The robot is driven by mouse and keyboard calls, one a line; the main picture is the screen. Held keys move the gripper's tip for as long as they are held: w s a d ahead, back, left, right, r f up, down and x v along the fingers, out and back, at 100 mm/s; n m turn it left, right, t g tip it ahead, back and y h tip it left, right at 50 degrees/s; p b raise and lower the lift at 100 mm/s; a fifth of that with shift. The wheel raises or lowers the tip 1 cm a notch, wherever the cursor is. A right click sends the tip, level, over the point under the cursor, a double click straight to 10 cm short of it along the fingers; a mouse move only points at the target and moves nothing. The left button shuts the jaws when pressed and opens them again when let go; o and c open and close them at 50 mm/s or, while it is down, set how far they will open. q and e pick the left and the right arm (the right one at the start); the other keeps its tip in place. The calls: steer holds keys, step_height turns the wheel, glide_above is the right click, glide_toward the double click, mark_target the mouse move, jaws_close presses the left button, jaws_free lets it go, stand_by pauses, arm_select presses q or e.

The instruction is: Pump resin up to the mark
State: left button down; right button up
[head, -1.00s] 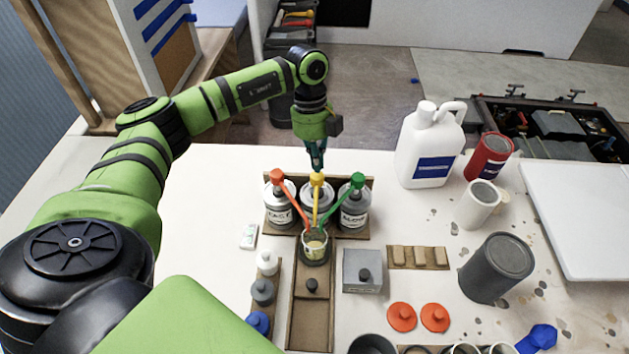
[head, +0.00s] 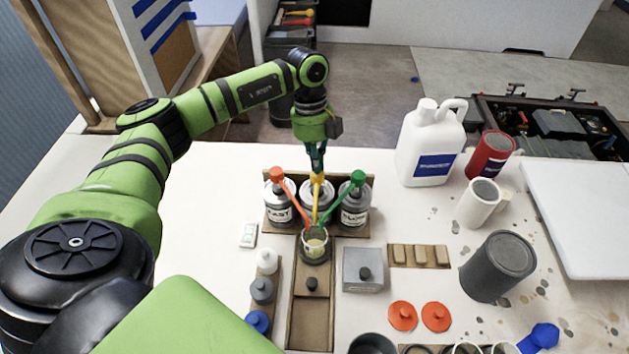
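Three metal cans with pump tops stand side by side in a wooden rack (head: 366,231). The left can (head: 279,214) has a red pump, the middle one a yellow pump (head: 317,182), the right can (head: 354,214) a green pump. Their spouts converge over a small clear cup (head: 314,244) holding some pale yellowish liquid. Any mark on the cup is too small to see. My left gripper (head: 316,168) points down right at the top of the yellow pump, seemingly touching it. Its fingers look close together, with nothing clearly held. My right gripper is not in view.
A white jug (head: 430,150), a red can (head: 490,155), a white cup (head: 480,203) and a dark grey can (head: 497,266) stand to the right. A grey box (head: 362,270) and two orange lids (head: 402,316) are nearer. Small bottles (head: 262,291) line the left.

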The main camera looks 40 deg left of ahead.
arm_select(q)
steer(key=shift+s+f+b, duration=0.1)
steer(key=shift+f+b, duration=0.75)
steer(key=shift+f, duration=0.75)
steer(key=shift+r+p, duration=1.9)
steer(key=shift+r, duration=0.35)
steer(key=shift+f, duration=0.15)
